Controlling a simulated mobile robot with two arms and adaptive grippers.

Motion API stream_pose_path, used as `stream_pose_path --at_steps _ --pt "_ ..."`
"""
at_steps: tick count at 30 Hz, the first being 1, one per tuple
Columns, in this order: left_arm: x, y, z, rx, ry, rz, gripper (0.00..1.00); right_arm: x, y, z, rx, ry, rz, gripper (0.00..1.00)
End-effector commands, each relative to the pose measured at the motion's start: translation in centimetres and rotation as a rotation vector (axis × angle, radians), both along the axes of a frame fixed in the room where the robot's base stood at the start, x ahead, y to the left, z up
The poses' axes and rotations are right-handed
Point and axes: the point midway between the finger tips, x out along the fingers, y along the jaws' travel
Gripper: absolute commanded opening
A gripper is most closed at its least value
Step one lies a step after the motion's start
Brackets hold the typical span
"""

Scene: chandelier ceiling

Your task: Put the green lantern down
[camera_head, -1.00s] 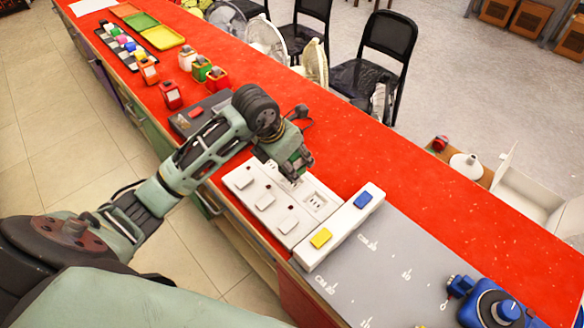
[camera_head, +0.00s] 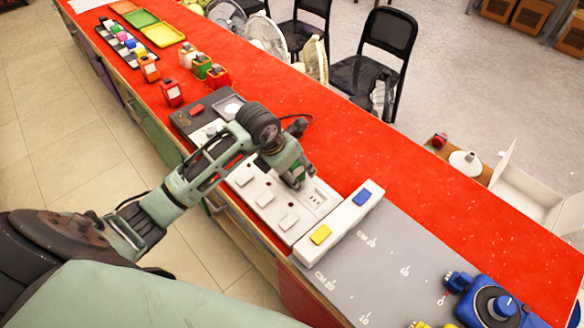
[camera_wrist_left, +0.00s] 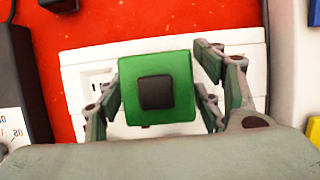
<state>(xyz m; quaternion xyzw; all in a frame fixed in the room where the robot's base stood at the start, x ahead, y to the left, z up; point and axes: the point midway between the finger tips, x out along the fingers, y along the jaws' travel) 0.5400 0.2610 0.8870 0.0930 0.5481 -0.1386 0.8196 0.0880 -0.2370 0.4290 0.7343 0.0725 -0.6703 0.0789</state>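A green lantern with a black square on top (camera_wrist_left: 157,88) sits between the fingers of my left gripper (camera_wrist_left: 160,100) in the left wrist view. The fingers stand apart around it, with a gap at its right side; contact on the left is unclear. In the head view my left gripper (camera_head: 294,172) points down over the white panel (camera_head: 270,200) with sockets and switches. The lantern is mostly hidden there, so I cannot tell whether its base touches the panel. My right gripper is out of view.
A white bar (camera_head: 340,217) with blue and yellow buttons borders the panel. Beyond it are a grey board (camera_head: 370,260) and a blue device (camera_head: 490,303). Several small lanterns, including a red one (camera_head: 171,92), stand at the back left. The red counter (camera_head: 420,200) is clear to the right.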

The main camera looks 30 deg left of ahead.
Motion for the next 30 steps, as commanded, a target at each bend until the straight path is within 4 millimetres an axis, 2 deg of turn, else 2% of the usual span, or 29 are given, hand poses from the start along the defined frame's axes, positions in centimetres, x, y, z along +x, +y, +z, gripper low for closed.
stream_pose_path --at_steps 7,11,24,30 --pt "0.0 0.0 0.1 -0.001 -0.001 0.000 0.62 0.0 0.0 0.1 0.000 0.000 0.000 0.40" --pt "-0.1 0.1 0.9 0.000 -0.003 -0.001 0.62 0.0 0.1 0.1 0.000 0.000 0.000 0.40" --pt "-3.3 1.2 9.0 0.003 -0.005 0.000 0.62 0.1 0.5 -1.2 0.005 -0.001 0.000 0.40" --pt "-4.1 1.5 11.0 0.000 -0.002 0.000 0.62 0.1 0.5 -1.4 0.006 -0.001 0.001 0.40"
